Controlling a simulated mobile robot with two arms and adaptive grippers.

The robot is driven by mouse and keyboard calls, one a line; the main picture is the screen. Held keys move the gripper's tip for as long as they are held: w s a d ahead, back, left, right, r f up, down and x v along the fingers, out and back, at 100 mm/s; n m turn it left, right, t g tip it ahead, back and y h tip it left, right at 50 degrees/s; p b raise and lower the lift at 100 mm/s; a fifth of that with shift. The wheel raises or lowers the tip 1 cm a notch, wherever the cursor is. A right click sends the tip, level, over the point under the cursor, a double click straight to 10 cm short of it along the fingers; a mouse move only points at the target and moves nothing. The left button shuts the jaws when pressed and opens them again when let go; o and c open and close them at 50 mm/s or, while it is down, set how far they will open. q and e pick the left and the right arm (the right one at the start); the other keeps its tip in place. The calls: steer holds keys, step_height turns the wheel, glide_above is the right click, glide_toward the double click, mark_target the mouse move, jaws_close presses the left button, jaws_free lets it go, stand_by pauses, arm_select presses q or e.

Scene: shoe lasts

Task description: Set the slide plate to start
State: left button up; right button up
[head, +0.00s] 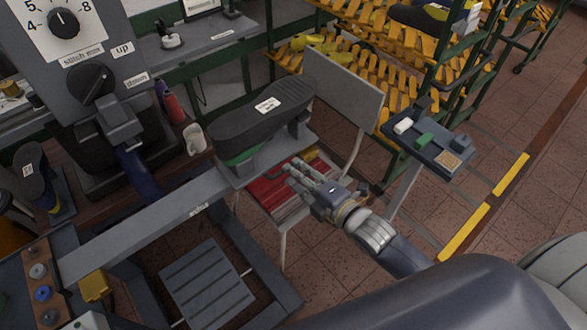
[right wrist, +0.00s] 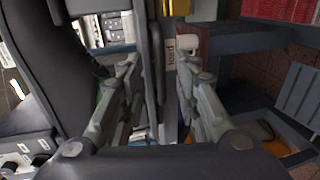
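The grey slide plate (head: 262,163) sits at the right end of a long grey rail (head: 150,222). A dark shoe last (head: 262,117) with a white label lies on top of the plate. A small label (head: 198,209) is on the rail's side, too small to read. My right gripper (head: 299,178) is at the right edge of the plate. In the right wrist view its two fingers (right wrist: 155,108) stand apart on either side of a grey upright-looking edge (right wrist: 152,55), with no clear grip on it. My left gripper is not in view.
A grey chair (head: 343,88) with red items on its seat stands behind my right gripper.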

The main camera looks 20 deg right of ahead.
steer(key=shift+x, duration=0.9)
jaws_close()
steer(key=shift+s+a, duration=0.1)
